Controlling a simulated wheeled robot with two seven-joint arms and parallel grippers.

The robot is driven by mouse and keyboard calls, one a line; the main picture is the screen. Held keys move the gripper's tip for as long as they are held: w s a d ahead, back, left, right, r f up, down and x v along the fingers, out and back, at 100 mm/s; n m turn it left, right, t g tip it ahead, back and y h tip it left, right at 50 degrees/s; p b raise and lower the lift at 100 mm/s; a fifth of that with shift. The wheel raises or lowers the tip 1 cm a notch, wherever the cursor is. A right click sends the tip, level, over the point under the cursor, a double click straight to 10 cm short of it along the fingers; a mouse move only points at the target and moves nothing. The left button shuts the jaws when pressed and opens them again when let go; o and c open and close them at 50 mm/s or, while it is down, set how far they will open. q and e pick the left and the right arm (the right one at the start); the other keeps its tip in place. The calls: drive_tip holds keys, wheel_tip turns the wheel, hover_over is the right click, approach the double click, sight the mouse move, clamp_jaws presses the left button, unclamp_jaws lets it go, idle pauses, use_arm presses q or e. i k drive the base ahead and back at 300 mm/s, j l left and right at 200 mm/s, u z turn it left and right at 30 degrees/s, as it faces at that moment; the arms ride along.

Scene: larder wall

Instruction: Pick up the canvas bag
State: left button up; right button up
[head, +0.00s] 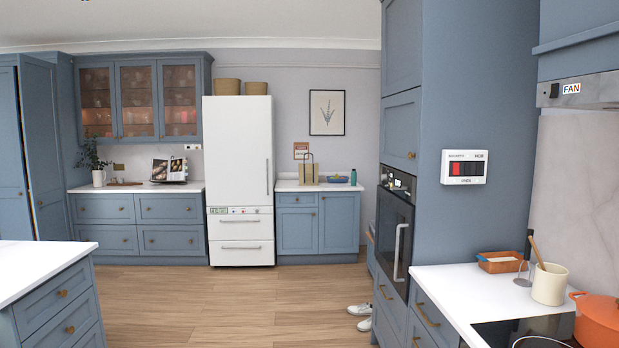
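What looks like the canvas bag (308,175) stands upright on the small white-topped counter (287,186) to the right of the fridge, against the far wall. It is small in the head view, tan, with a dark looped handle on top. Neither of my grippers shows in the head view.
A blue-purple bowl (338,179) and a green bottle (353,177) stand right of the bag. The white fridge (238,150) is on its left. Wooden floor (180,300) lies open between the island (40,275) and the oven cabinet (395,230). White shoes (361,310) lie beside that cabinet.

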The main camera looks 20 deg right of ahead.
sight(308, 174)
drive_tip(key=z, duration=0.2)
drive_tip(key=i+z, duration=0.3)
drive_tip(key=i, duration=0.85)
drive_tip(key=i+l, duration=0.1)
drive_tip(key=i, duration=2.5)
drive_tip(key=i+l, duration=0.15)
drive_tip(key=i, duration=2.4)
drive_tip(key=i+l, duration=0.15)
drive_tip(key=i, duration=2.45)
